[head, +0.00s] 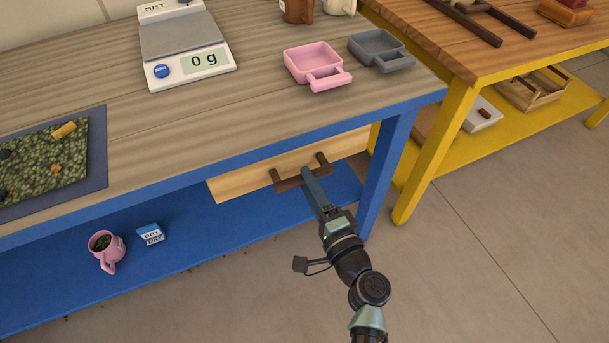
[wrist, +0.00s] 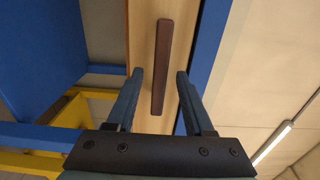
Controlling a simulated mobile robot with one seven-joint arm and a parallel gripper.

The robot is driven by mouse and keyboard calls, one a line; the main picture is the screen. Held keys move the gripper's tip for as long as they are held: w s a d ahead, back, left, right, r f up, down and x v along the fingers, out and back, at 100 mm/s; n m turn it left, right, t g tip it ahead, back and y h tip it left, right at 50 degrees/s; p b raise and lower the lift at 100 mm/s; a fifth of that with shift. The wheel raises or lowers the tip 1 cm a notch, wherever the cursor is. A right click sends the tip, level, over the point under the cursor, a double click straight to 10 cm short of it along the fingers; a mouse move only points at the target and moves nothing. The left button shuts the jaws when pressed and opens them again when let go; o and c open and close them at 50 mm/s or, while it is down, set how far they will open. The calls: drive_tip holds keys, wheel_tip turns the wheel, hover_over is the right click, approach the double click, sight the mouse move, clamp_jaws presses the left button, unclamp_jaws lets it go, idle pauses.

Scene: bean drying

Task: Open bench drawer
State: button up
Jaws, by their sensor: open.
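The bench drawer (head: 240,179) has a light wood front and sits under the blue-edged bench top. It looks shut or nearly so; I cannot tell which. Its dark brown bar handle (head: 288,180) runs along the front. My gripper (head: 310,173) is at the right part of the handle in the head view. In the wrist view my open gripper (wrist: 160,73) has one finger on each side of the handle (wrist: 162,60), with gaps and no visible contact. The drawer front (wrist: 143,45) also shows there behind the handle.
A scale (head: 185,48), a pink scoop (head: 314,64), a grey scoop (head: 378,48) and a tray of green beans (head: 97,160) are on the bench top. A pink mug (head: 103,245) and a small blue box (head: 151,235) are on the blue lower shelf. A blue leg (head: 383,175) stands right of the drawer.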

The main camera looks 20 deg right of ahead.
drive_tip(key=shift+w, duration=1.25)
clamp_jaws()
idle(0.5)
